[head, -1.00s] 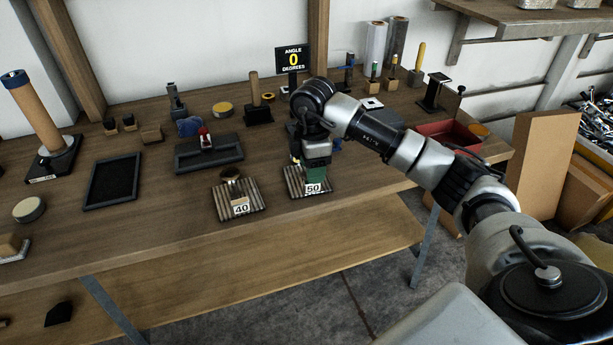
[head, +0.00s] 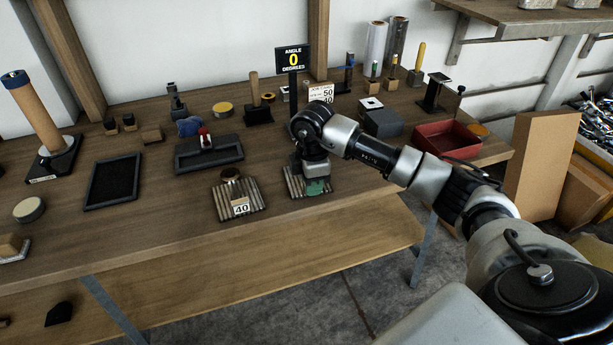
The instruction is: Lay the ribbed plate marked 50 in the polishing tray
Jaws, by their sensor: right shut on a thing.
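The ribbed plate marked 50 (head: 295,187) lies on the bench, right of the middle. My right gripper (head: 315,184) comes down over it and is shut on it. The gripper and a green part at its tip cover the plate's number and most of its top. A similar ribbed plate marked 40 (head: 250,203) lies to its left, with a round brass-coloured piece on its back edge. Two trays show: a shallow dark one (head: 88,203) at the left and a red one (head: 447,149) at the right. No label tells which is the polishing tray. My left gripper is out of view.
A sign reading angle 0 degrees (head: 293,58), a card with 50 and 40 (head: 322,93) and a dark box (head: 384,124) stand behind. Bare bench lies before the dark tray.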

